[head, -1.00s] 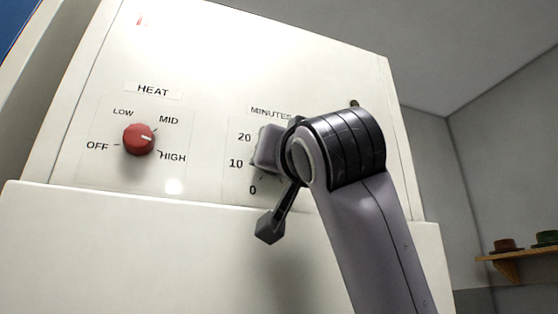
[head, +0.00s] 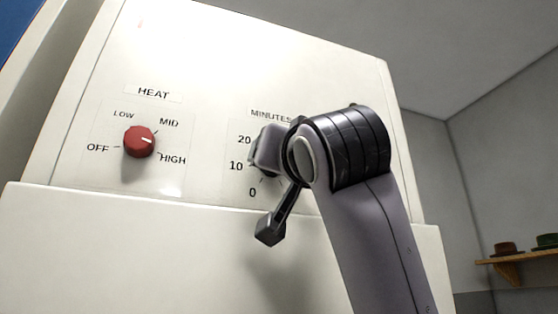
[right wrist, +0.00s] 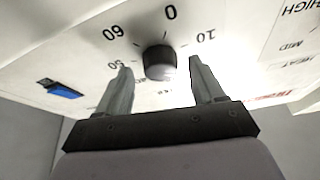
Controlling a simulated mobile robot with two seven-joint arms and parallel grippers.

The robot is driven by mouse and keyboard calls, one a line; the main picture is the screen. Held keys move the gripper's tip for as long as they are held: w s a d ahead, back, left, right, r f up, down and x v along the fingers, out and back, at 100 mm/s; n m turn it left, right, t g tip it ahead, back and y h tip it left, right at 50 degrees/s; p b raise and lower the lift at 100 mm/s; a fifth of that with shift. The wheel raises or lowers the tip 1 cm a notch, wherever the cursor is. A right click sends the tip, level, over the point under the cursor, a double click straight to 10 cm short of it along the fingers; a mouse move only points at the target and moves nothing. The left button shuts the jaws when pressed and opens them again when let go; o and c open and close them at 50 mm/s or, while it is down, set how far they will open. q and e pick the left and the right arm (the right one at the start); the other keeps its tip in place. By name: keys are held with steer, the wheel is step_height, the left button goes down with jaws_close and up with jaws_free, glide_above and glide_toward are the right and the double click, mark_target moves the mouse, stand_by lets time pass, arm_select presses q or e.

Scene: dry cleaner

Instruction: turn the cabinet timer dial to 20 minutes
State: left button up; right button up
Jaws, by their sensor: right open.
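The timer dial (right wrist: 160,62) is a dark round knob on the cream cabinet front, seen upside down in the right wrist view, with 0, 10, 50 and 60 printed around it. I cannot clearly read where it points. My right gripper (right wrist: 161,66) is open, with one finger on either side of the dial; I cannot tell whether they touch it. In the head view my right gripper (head: 268,148) covers most of the dial beneath the MINUTES label (head: 270,115); 20, 10 and 0 show to its left. My left gripper is not in view.
A red HEAT dial (head: 139,142) sits left of the timer on the same panel. The cabinet's lower front (head: 150,250) juts out below the panel. A blue part (right wrist: 62,90) shows on the panel in the wrist view. A wall shelf (head: 515,258) with hats is far right.

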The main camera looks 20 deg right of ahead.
steer(key=b+v, duration=0.1)
steer(key=v, duration=0.5)
steer(key=shift+s, duration=0.15)
stand_by(0.4)
